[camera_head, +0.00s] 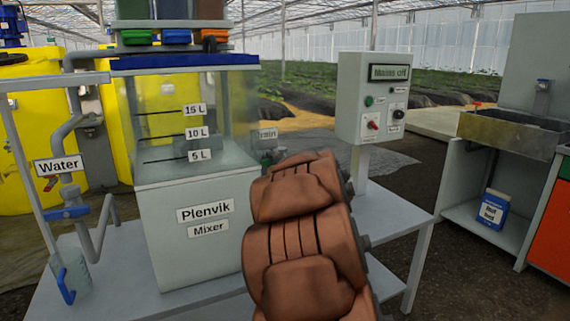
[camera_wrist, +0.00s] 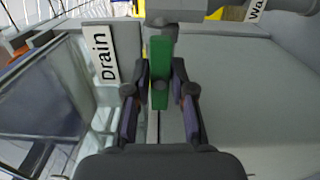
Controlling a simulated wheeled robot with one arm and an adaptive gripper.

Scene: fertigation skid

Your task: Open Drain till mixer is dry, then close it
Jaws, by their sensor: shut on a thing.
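The mixer (camera_head: 190,250) is a tank with a clear upper part, a blue rim and 15 L, 10 L and 5 L marks. I cannot tell whether liquid stands in it. In the wrist view the green drain handle (camera_wrist: 160,55) points lengthwise toward my palm from a grey valve body. My gripper (camera_wrist: 160,78) is shut on this handle, one finger on each side.
A Water label (camera_head: 58,166) and blue-handled valve (camera_head: 67,213) are left of the mixer. A control box (camera_head: 374,100) reading "Mains off" stands to the right on the bench (camera_head: 395,215). A sink (camera_head: 510,133) is farther right. Yellow tanks (camera_head: 20,130) stand behind.

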